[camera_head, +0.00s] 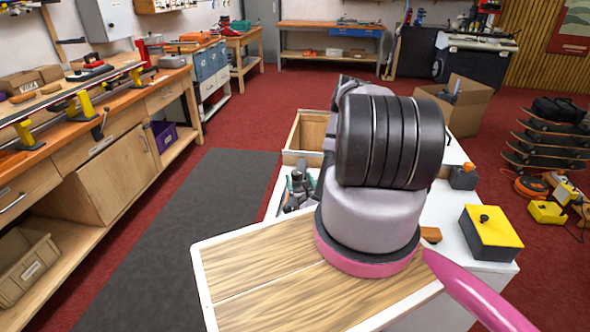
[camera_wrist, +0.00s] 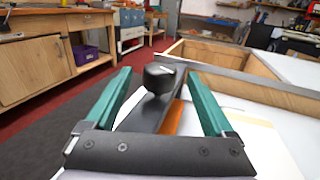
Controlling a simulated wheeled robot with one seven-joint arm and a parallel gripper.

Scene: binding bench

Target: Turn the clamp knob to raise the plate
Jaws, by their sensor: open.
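A black knob (camera_wrist: 160,78) with a flat, lighter top stands on a dark grey bar (camera_wrist: 150,115) in the wrist view. My gripper (camera_wrist: 157,74) is open, with one teal finger left of the knob and one right of it. Gaps show on both sides in the picture; I cannot tell whether the fingertips are level with the knob. In the head view, my gripper (camera_head: 298,188) is small and partly hidden behind my arm, and the knob cannot be made out there. I cannot clearly tell which surface is the plate.
An orange strip (camera_wrist: 173,117) lies beside the bar. An open wooden box (camera_head: 308,130) stands beyond my gripper. A yellow-topped box (camera_head: 490,232) is at right. A workbench (camera_head: 110,120) runs along the left, with a dark floor mat (camera_head: 190,240) between.

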